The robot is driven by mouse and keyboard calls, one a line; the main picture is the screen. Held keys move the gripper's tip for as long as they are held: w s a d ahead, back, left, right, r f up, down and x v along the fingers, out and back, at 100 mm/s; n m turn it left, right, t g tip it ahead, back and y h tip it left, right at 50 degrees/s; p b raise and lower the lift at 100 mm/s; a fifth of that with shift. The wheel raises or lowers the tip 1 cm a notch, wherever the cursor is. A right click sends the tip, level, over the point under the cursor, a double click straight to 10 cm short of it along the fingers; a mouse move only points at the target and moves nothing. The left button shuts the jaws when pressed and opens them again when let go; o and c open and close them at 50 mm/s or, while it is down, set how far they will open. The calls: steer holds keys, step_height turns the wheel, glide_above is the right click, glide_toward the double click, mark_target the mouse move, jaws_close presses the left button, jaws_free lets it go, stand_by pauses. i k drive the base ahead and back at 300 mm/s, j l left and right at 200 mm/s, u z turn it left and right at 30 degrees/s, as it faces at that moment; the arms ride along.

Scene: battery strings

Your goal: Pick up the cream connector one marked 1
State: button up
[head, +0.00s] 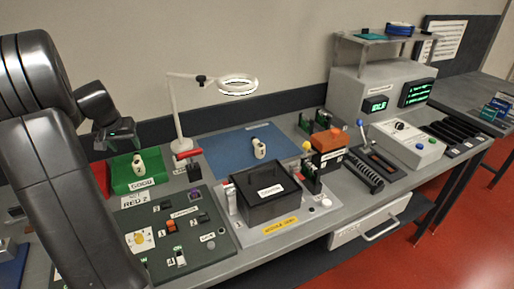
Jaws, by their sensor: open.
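Two cream connectors are in the head view. One cream connector (259,149) lies on the blue mat (222,150) at the middle of the bench. The other cream connector (138,165) is in the green tray (120,186) marked GOOD, at the left. Each has a small dark mark, too small to read, so I cannot tell which is marked 1. My gripper (118,138) is open and appears empty, at the upper left near the back of the green tray, apart from both connectors. Its fingertips are partly hard to make out.
A ring magnifier lamp (238,85) stands behind the blue mat. A black lidded box (266,194) is in front of it. A dark panel with switches (185,235) lies at the front left. An orange-topped device (327,140) stands to the right. Much of the blue mat is bare.

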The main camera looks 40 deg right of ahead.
mark_target(259, 147)
steer(key=k+l, duration=0.15)
steer(key=l, duration=0.25)
steer(key=k+l, duration=0.1)
steer(key=l, duration=0.3)
steer(key=k+l, duration=0.15)
steer(key=l, duration=0.25)
steer(key=k+l, duration=0.15)
steer(key=l, duration=0.25)
steer(key=k+l, duration=0.1)
steer(key=l, duration=0.3)
